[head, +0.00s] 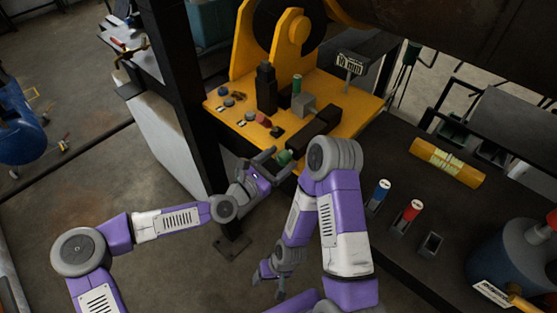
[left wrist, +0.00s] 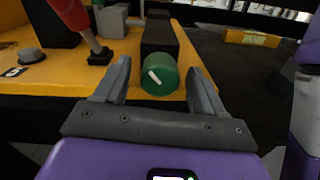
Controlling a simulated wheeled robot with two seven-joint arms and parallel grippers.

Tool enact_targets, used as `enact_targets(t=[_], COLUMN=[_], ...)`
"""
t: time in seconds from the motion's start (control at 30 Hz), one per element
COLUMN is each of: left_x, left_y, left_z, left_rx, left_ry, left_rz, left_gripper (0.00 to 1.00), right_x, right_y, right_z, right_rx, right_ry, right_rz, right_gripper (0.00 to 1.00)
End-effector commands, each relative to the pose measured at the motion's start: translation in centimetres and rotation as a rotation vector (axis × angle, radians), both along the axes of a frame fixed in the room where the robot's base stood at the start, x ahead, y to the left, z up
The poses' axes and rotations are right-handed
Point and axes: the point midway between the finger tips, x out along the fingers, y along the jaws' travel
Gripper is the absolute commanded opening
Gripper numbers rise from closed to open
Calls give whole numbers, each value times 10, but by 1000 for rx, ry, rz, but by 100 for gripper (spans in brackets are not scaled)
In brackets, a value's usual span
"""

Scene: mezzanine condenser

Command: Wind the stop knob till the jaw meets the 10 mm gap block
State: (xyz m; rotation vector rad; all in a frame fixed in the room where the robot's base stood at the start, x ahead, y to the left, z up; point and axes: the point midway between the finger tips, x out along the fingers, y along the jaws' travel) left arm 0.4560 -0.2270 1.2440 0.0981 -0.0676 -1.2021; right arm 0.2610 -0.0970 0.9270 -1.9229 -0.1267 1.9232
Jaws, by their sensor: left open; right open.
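The stop knob (left wrist: 160,76) is green with a white pointer mark. It sits on the front end of a black bar (left wrist: 160,38). In the head view the knob (head: 284,157) is at the front edge of the yellow bench. My left gripper (head: 262,158) is open, and in the left wrist view its fingers (left wrist: 155,85) stand on either side of the knob, apart from it. A grey block (head: 303,104) sits behind the bar, near a sign reading 10 mm (head: 349,64). Where the jaw meets it is unclear. My right gripper (head: 268,279) is open and hangs low, empty.
A red-handled lever (left wrist: 72,16) stands left of the knob on the yellow bench (head: 350,118). Small knobs (head: 229,101) are at its left. A dark post (head: 180,90) rises left of the bench. Blue and red handled items (head: 382,190) stand on the dark right table.

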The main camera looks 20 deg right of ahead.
Motion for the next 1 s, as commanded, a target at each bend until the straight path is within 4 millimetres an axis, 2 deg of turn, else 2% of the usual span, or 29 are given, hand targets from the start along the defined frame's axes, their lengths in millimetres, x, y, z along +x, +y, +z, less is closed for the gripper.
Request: enact_targets(t=[0.03,0.3,0.4,0.57,0.8,1.0], left_x=[0,0,0,0,-1,-1], left_y=[0,0,0,0,0,0], left_z=[0,0,0,-2,-2,0], left_rx=[0,0,0,17,78,95], left_ry=[0,0,0,-43,-195,-233], left_rz=[0,0,0,0,-1,-1], left_gripper=[66,25,13,13,13,13], right_x=[0,0,0,0,0,0], right_y=[0,0,0,0,0,0], right_z=[0,0,0,-9,-31,-33], right_rx=[0,0,0,0,0,0], right_ry=[0,0,0,0,0,0], right_rz=[0,0,0,0,0,0], right_gripper=[69,69,69,69,69,69])
